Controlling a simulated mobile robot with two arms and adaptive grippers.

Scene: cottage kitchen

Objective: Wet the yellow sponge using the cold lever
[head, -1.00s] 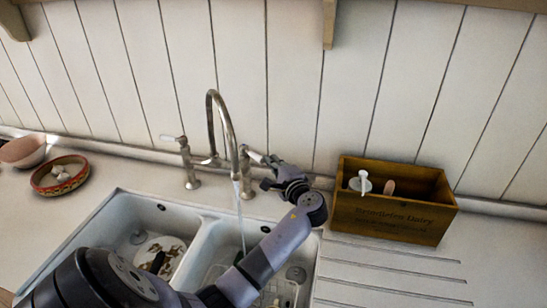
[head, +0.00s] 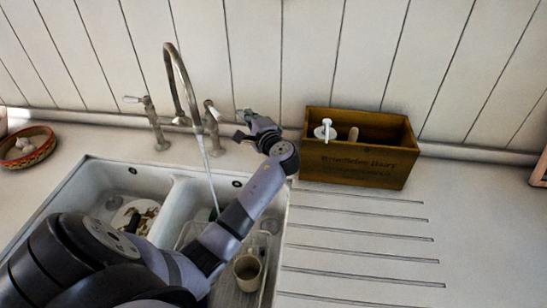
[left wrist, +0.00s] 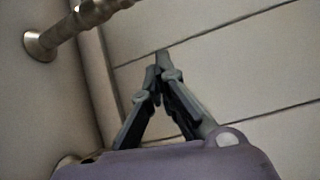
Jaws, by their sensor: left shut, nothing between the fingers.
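A curved metal tap (head: 170,80) stands behind the sink with a white-tipped lever on each side. A stream of water (head: 205,165) runs from it into the right basin. The right lever (head: 211,110) is beside my left gripper (head: 243,125); I cannot tell from markings which lever is cold. My left gripper is shut and empty, a little right of that lever. In the left wrist view its fingers (left wrist: 160,62) meet at the tips, and a metal tap fitting (left wrist: 75,28) shows at upper left. I see no yellow sponge; my arm hides part of the right basin. My right gripper is out of view.
A wooden box (head: 358,165) with a white-topped dispenser stands right of the tap. A mug (head: 248,272) is in the right basin, dishes (head: 138,215) in the left. A patterned bowl (head: 25,148) is at far left. The grooved drainboard (head: 360,235) is clear.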

